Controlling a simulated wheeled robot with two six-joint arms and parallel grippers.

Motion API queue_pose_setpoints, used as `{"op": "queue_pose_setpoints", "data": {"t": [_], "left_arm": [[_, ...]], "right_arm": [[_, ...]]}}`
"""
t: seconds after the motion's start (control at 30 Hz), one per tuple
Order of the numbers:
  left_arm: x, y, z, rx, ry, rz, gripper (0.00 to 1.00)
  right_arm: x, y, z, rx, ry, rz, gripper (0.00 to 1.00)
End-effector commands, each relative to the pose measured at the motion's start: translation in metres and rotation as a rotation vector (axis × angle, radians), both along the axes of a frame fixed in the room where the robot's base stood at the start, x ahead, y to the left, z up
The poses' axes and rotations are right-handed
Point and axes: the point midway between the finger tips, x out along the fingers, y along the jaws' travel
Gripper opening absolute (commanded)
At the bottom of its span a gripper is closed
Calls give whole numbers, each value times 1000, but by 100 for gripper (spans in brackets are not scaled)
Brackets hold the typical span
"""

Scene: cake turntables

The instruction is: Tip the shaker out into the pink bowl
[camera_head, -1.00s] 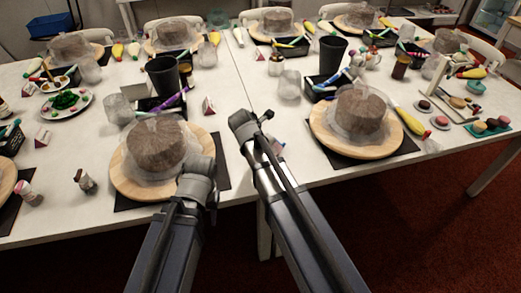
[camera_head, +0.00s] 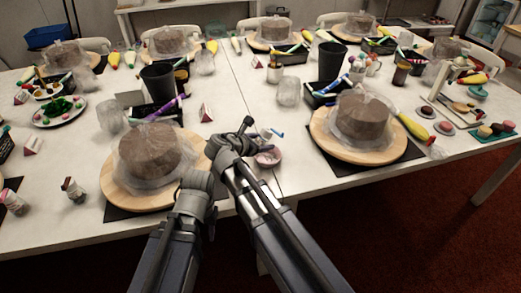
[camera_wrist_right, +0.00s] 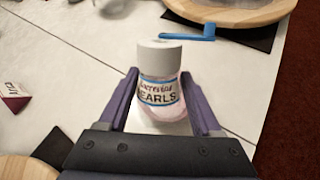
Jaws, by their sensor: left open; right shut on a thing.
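In the right wrist view my right gripper (camera_wrist_right: 160,92) is shut on the shaker (camera_wrist_right: 160,90), a clear pinkish jar with a white cap and a "PEARLS" label. The cap points up in that picture. I cannot make out the bowl in the wrist view. My left gripper (camera_head: 196,182) is at the near left stand's edge; its fingers are hidden.
Cakes under wrap stand on the left (camera_head: 112,185) and right (camera_head: 325,138) wooden turntables. A blue tool (camera_wrist_right: 190,37) lies behind the shaker. A dark cup (camera_head: 158,84), clear cup (camera_head: 288,92) and red-white card (camera_head: 206,112) stand farther back. Two small jars are at far left.

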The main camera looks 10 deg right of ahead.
Motion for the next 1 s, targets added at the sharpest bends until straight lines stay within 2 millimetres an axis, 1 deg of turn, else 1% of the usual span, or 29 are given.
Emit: {"op": "queue_pose_setpoints", "data": {"t": [0.03, 0.1, 0.3, 0.5, 0.7, 1.0], "left_arm": [[0, 0, -20, 0, 0, 0, 43], [0, 0, -32, 0, 0, 0, 43], [0, 0, -66, 0, 0, 0, 43], [0, 0, -90, 0, 0, 0, 43], [0, 0, -101, 0, 0, 0, 43], [0, 0, -102, 0, 0, 0, 43]], "right_arm": [[1, -1, -11, -47, -19, 2, 0], [2, -4, -9, -113, -48, 1, 0], [5, -12, -5, -286, -122, -1, 0], [7, -17, 1, -417, -179, -1, 0], [9, -21, 7, -490, -209, 0, 0], [9, -21, 11, -508, -217, -1, 0]]}}
